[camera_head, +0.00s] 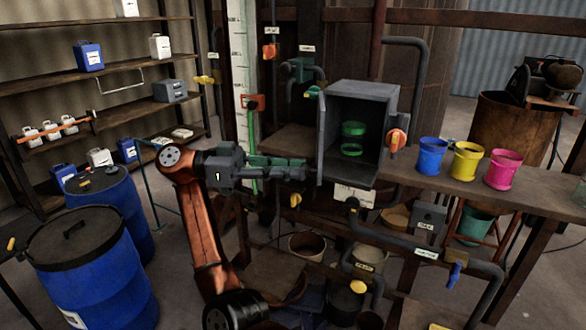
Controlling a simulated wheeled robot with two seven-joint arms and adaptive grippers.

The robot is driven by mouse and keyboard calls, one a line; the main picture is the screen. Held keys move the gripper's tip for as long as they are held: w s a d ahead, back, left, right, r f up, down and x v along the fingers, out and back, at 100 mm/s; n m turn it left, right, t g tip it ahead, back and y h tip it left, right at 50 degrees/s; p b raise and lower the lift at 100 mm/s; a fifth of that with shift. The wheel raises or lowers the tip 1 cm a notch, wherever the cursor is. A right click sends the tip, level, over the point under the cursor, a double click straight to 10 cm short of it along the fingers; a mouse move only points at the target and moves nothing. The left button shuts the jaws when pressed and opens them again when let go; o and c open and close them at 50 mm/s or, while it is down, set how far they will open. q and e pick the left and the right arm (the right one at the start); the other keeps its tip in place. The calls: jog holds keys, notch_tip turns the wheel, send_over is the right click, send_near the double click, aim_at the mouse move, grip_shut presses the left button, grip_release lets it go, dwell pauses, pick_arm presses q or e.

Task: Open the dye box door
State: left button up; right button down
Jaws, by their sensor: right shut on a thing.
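The dye box (368,88) is a dark grey box on the bench in the middle of the head view. Its front is open, and a green pot (352,130) shows inside. The dye box door (321,140) stands swung out at the box's left side, seen almost edge-on. The handle is mostly hidden by the fingers.
Blue, yellow and pink buckets (467,161) stand on the bench (540,190) to the right. An orange valve knob (397,140) is beside the box. Pipes run around it. Blue drums (95,265) and shelves (130,65) are at left.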

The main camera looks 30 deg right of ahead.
jog(key=shift+w, duration=0.1)
jog(key=c, duration=1.7)
grip_release()
jog(key=shift+w+a, duration=0.1)
jog(key=shift+c, duration=0.2)
notch_tip(320, 180, up, 10)
